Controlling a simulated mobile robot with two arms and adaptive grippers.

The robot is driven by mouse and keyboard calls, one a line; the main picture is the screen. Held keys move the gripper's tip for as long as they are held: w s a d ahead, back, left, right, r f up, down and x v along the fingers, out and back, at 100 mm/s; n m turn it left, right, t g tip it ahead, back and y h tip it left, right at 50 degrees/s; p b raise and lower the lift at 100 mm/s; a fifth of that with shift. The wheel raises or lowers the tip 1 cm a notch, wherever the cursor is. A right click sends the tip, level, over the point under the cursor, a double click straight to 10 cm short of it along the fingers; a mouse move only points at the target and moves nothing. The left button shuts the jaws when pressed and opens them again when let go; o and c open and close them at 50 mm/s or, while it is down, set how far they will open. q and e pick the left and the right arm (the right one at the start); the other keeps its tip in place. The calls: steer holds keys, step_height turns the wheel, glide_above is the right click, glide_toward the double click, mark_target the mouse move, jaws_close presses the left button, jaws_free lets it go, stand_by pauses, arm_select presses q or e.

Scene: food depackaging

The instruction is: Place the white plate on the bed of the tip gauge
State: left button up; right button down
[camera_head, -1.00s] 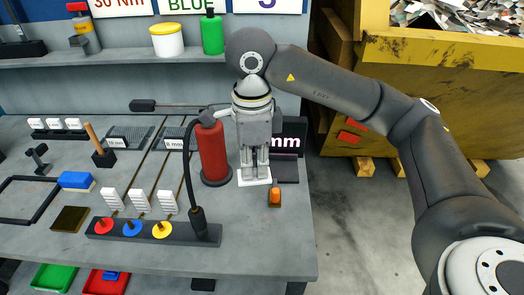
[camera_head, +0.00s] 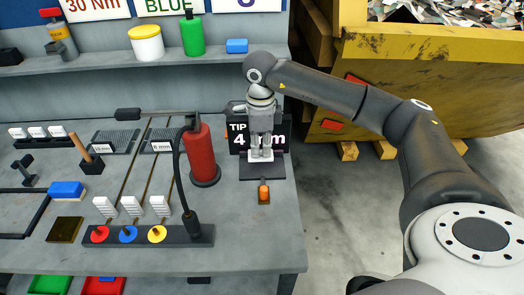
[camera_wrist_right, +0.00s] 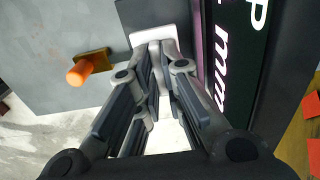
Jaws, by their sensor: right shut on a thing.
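The tip gauge has a dark upright panel (camera_head: 238,140) marked "TIP 4" and "mm", partly hidden by my right gripper, and a flat dark bed (camera_head: 263,173) in front of it. My right gripper (camera_head: 261,151) points down over the bed and is shut on the white plate (camera_head: 260,157). The plate shows as a small pale edge below the fingers, over the back of the bed. It also shows at the fingertips in the right wrist view (camera_wrist_right: 140,38), beside the panel. I cannot tell whether it touches the bed. My left gripper is not in view.
An orange knob (camera_head: 264,192) sticks out at the bed's front. A red cylinder (camera_head: 201,155) with a black hose stands left of the gauge. A rack (camera_head: 190,236) with coloured discs lies nearer. The table ends just right of the gauge; a yellow skip (camera_head: 450,70) stands beyond.

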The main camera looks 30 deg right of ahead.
steer(key=shift+w+d+f, duration=0.1)
steer(key=shift+d+f, duration=0.05)
steer(key=shift+f, duration=0.1)
steer(key=f, duration=0.1)
steer(key=f+p, duration=0.2)
steer(key=shift+w+d, duration=0.15)
steer(key=shift+d, duration=0.1)
steer(key=shift+f, duration=0.35)
steer(key=shift+f, duration=0.15)
steer(key=c, duration=1.6)
jaws_free()
steer(key=shift+o, duration=0.2)
